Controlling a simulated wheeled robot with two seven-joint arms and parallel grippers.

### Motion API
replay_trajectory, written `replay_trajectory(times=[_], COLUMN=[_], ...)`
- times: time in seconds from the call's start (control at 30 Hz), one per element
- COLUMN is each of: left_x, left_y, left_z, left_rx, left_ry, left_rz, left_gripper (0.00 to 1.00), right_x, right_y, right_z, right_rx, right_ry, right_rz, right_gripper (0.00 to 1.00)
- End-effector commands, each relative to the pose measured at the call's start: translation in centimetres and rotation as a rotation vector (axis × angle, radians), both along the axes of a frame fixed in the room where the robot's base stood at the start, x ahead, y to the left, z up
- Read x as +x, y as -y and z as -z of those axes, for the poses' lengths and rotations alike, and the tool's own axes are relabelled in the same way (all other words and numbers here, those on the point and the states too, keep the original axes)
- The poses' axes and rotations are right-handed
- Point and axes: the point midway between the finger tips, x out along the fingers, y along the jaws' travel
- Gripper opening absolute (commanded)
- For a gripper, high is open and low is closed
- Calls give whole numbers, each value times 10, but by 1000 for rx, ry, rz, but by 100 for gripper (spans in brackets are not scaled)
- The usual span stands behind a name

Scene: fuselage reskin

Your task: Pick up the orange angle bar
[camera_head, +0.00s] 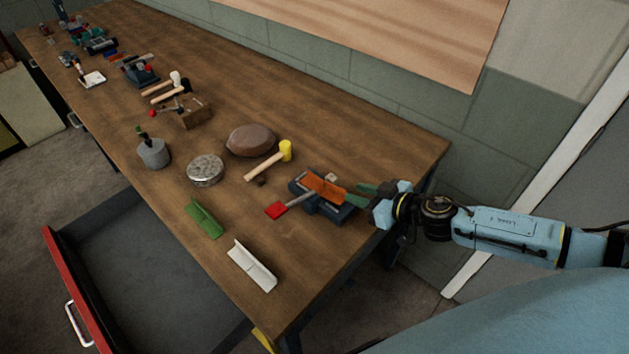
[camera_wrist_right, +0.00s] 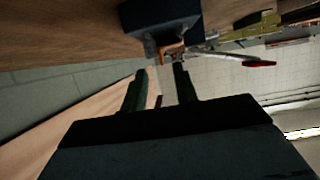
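The orange angle bar (camera_head: 323,188) rests on a dark blue vise-like block (camera_head: 337,213) near the right end of the workbench. In the right wrist view the bar's end (camera_wrist_right: 173,50) shows beside the dark blue block (camera_wrist_right: 165,18). My right gripper (camera_head: 358,195) comes in from the right, its green fingers close to the bar's right end. Its fingers (camera_wrist_right: 161,69) stand apart in the right wrist view, with nothing held between them; the bar lies just beyond their tips. Whether they touch it I cannot tell. My left gripper is not in view.
On the wooden workbench (camera_head: 330,140) are a red-ended tool (camera_head: 276,210), a yellow-headed mallet (camera_head: 285,151), a brown rounded block (camera_head: 250,140), a green angle bar (camera_head: 204,219) and a white angle bar (camera_head: 251,266). An open red-fronted drawer (camera_head: 75,290) sticks out. The wall stands behind.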

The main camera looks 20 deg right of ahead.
Motion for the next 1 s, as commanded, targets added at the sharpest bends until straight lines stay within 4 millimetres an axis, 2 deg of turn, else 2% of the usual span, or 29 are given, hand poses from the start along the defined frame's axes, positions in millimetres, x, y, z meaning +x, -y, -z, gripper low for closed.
replay_trajectory(times=[0.17,0.43,0.77,0.87,1.0], left_x=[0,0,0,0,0], left_y=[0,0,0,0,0], left_z=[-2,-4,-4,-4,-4], left_rx=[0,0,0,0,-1], left_ry=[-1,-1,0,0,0], left_rz=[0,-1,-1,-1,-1], left_gripper=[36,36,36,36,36], right_x=[10,38,43,43,43], right_y=[-5,-19,-21,-21,-21], right_z=[4,18,22,22,22], right_rx=[1,2,0,0,0], right_ry=[2,1,-1,0,0], right_rz=[0,0,0,0,0], right_gripper=[29,29,29,20,2])
